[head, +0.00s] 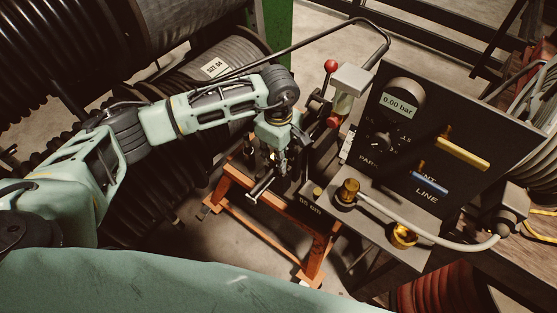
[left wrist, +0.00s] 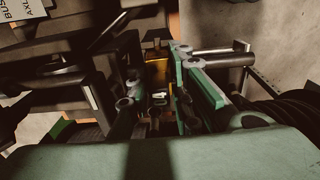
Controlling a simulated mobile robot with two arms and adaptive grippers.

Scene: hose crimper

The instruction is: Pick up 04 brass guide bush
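My left gripper (head: 268,172) hangs pointing down at the left side of the crimper, above an orange stand. In the left wrist view, a brass-yellow piece (left wrist: 156,66) shows between the gripper's dark and green finger parts, close to the right finger. It may be the guide bush, but its number is not readable. I cannot tell whether the fingers touch it. A small brass piece (head: 317,191) sits on a dark block right of the gripper. My right gripper is not in view.
A grey control panel (head: 425,140) with gauge and levers stands to the right. Brass fittings (head: 347,193) with a grey hose (head: 430,236) lie on its shelf. A red-knobbed lever (head: 330,67) rises behind the gripper. Hose reels (head: 215,68) crowd the left.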

